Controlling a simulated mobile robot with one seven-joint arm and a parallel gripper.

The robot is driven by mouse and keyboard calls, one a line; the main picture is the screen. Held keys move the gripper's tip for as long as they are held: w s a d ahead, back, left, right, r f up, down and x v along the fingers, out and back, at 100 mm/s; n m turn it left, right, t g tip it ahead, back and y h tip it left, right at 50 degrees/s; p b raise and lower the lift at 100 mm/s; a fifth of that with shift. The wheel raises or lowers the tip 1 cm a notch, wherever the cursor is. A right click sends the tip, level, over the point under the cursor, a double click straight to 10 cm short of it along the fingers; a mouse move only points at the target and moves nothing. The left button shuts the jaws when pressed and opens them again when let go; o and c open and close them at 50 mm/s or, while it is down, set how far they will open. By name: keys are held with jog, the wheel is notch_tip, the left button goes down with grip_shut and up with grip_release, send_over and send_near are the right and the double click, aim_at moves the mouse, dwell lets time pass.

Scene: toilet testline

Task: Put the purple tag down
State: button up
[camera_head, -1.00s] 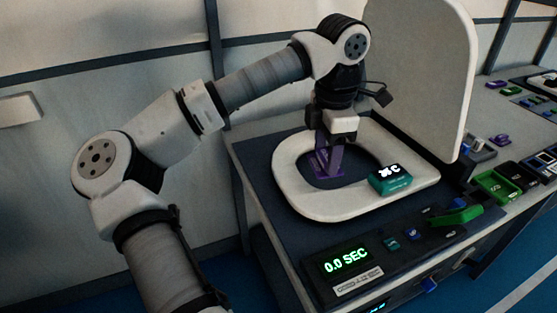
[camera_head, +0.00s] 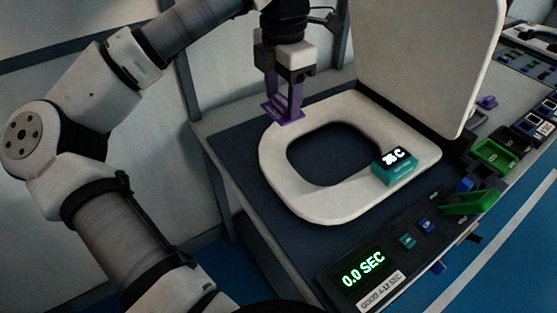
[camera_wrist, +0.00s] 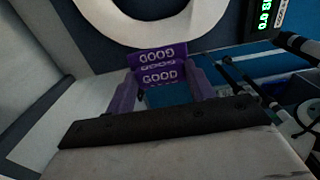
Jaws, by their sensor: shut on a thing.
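My gripper (camera_head: 284,108) has purple fingers and is shut on the purple tag (camera_head: 280,112), above the back left of the toilet seat in the head view. The tag (camera_wrist: 160,66) shows between the fingers in the wrist view, with "GOOD" readable on it. Whether the tag touches the seat or hangs above it, I cannot tell for sure. The white toilet seat ring (camera_head: 290,188) lies on a dark blue bench top (camera_head: 232,152). Part of the ring (camera_wrist: 150,30) shows at the top of the wrist view.
The raised white lid (camera_head: 430,60) stands behind. A panel reading "0.0 SEC" (camera_head: 363,270) is at the front. Green trays (camera_head: 494,157) and a green handle (camera_head: 470,203) are right. The bench top left of the seat is clear.

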aim_at(282, 173)
notch_tip(282, 173, down, 17)
jog(key=shift+f+p, duration=0.15)
jog(key=shift+p, duration=0.95)
jog(key=shift+f, duration=0.2)
jog(key=o, duration=0.9)
jog(key=shift+o, duration=0.2)
jog(key=shift+r, duration=0.1)
notch_tip(282, 173, up, 12)
jog(key=b, duration=0.1)
jog(key=shift+r+b, duration=0.15)
jog(key=shift+b, duration=0.2)
